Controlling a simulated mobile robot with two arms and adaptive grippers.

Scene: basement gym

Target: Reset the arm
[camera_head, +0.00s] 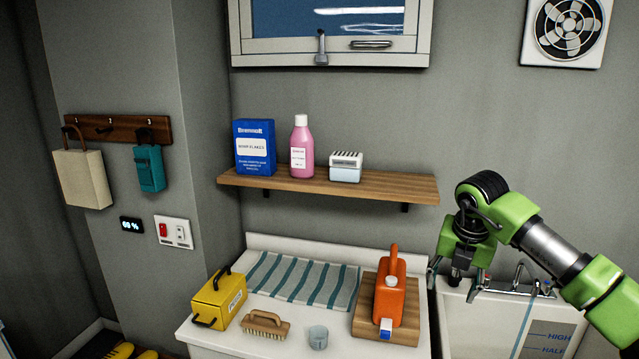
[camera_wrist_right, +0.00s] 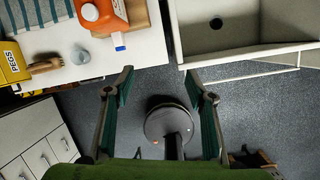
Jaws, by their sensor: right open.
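My right arm, green and grey, comes in from the right in the head view. Its gripper (camera_head: 454,284) points down near the gap between the white counter and the sink. The fingers are spread wide and hold nothing. In the right wrist view the open gripper (camera_wrist_right: 159,74) shows its two fingers apart, with the grey floor and a dark round object below. My left gripper is not in view.
A shelf (camera_head: 385,187) hangs above. The sink (camera_head: 465,330) is at right.

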